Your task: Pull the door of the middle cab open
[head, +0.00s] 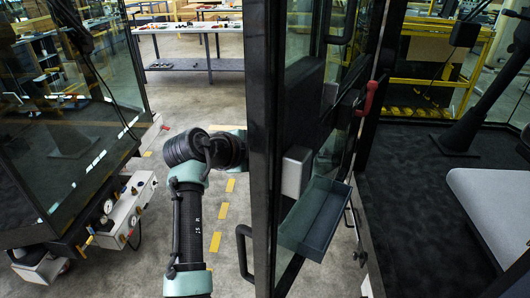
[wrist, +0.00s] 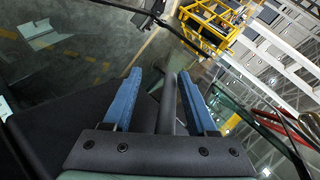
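The cab door (head: 260,150) stands near the centre of the head view as a tall black frame with glass, seen steeply from the side. A black loop handle (head: 243,252) sits on its left side, low down. My arm reaches up from below, and its wrist passes behind the black frame, which hides my gripper there. In the wrist view my gripper (wrist: 163,73) has its two blue fingers apart. A dark grey bar (wrist: 168,105) stands between them, with a gap visible on each side. I cannot tell which part the bar belongs to.
A blue-grey tray (head: 315,215) and a red handle (head: 371,97) are right of the frame. A cab interior with a pale seat (head: 492,205) lies at right. Another glass cab (head: 70,110) with gauges (head: 118,212) stands left. Floor shows between them; tables stand behind.

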